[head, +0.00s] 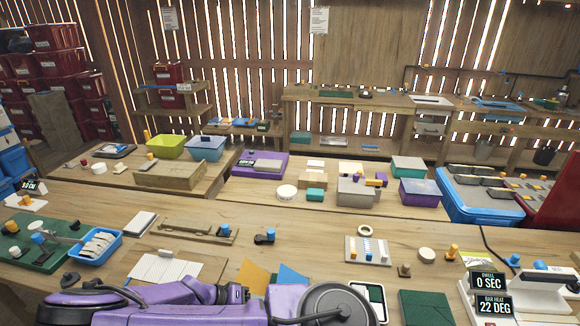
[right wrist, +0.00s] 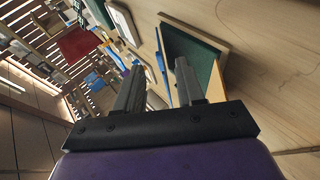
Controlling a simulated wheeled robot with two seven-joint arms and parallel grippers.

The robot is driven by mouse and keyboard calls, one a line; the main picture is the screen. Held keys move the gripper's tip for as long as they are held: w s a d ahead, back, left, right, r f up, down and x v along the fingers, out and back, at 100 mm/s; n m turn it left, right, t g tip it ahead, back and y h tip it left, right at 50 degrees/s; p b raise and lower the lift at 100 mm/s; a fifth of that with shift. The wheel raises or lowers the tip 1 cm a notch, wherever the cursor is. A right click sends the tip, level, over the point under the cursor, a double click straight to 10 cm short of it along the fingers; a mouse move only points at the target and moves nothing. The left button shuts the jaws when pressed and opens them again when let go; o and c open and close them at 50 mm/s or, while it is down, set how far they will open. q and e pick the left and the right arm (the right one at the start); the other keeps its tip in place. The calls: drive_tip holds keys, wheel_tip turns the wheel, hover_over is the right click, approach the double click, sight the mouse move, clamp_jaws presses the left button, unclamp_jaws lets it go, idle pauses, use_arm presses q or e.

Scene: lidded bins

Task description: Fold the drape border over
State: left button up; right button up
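No cloth clearly reads as a drape. A flat dark green panel (right wrist: 193,57) with a pale tan edge shows in the right wrist view, with thin blue and yellow pieces along its side. In the head view an orange-yellow sheet (head: 253,276) and a blue sheet (head: 291,277) lie on the front table, partly hidden behind my purple arm. My right gripper (right wrist: 160,80) has its two dark fingers apart, with nothing clearly held between them, and points toward the panel's side. I cannot tell whether it touches anything. My left gripper is not visible.
A blue tray (head: 118,249) and a white board (head: 163,267) lie on the left of the front table. A peg board (head: 348,250) and a white device (head: 530,291) with displays stand to the right. Bare wood shows between them. Lidded bins stand behind.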

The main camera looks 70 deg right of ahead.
wheel_tip(320, 180, up, 2)
drive_tip(key=m+t+y, duration=0.1)
drive_tip(key=t, duration=0.4)
drive_tip(key=m+t+p, duration=0.1)
drive_tip(key=t, duration=0.3)
drive_tip(key=shift+w+a+r+t+y, duration=0.15)
drive_tip(key=shift+t+y, duration=0.25)
drive_tip(key=shift+w, duration=0.1)
clamp_jaws()
idle(1.1)
